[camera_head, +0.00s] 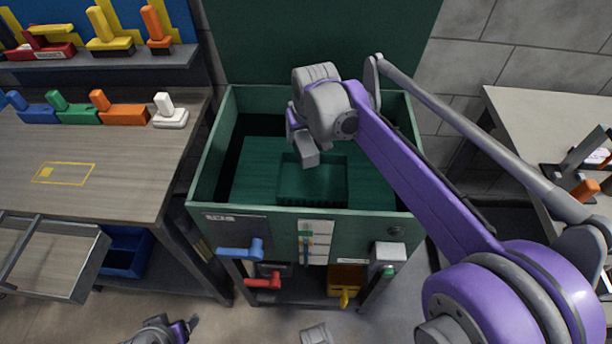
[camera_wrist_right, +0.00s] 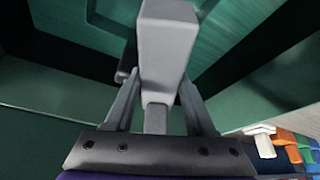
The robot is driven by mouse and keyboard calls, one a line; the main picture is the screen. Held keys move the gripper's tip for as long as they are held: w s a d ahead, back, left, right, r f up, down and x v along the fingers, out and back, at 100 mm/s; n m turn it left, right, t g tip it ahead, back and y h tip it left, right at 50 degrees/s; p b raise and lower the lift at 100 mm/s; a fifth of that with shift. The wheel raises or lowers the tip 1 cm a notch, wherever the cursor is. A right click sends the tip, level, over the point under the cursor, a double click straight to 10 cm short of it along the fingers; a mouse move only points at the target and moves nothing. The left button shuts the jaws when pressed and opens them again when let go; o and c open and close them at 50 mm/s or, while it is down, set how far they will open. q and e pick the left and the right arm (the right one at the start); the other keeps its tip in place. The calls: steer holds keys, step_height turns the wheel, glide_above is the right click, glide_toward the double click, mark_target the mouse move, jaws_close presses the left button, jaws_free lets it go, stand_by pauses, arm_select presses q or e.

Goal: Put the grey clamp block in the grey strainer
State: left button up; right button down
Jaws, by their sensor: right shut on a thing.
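My right gripper (camera_head: 300,138) is over the green-walled cabinet top (camera_head: 206,172). In the right wrist view, my right gripper (camera_wrist_right: 156,98) is shut on the grey clamp block (camera_wrist_right: 166,45), with a finger on each side of its narrow stem. The block also shows in the head view (camera_head: 308,156), hanging above the open green bin. A grey-rimmed shallow tray (camera_head: 88,270) at the lower left may be the strainer; I cannot tell for sure. Part of my left arm, grey and purple, shows at the bottom edge; its gripper (camera_head: 186,326) is too small to read.
Blue (camera_head: 38,113), green (camera_head: 78,111), orange (camera_head: 122,113) and white (camera_head: 170,117) blocks stand on the left bench (camera_head: 120,180). The cabinet front has blue (camera_head: 240,252) and red (camera_head: 262,282) handles. A second table (camera_head: 530,120) stands at the right.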

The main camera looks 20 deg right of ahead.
mark_target(307, 159)
step_height(307, 159, down, 12)
steer(key=shift+w+r+b, duration=0.15)
steer(key=shift+r+b, duration=0.05)
steer(key=shift+b, duration=1)
steer(key=shift+f+b, duration=0.45)
steer(key=shift+f, duration=1.3)
steer(key=shift+f, duration=0.2)
steer(key=shift+c, duration=1.2)
jaws_free()
steer(key=shift+r, duration=0.55)
steer(key=p+v, duration=0.3)
steer(key=v, duration=0.8)
steer(key=shift+s+r, duration=0.2)
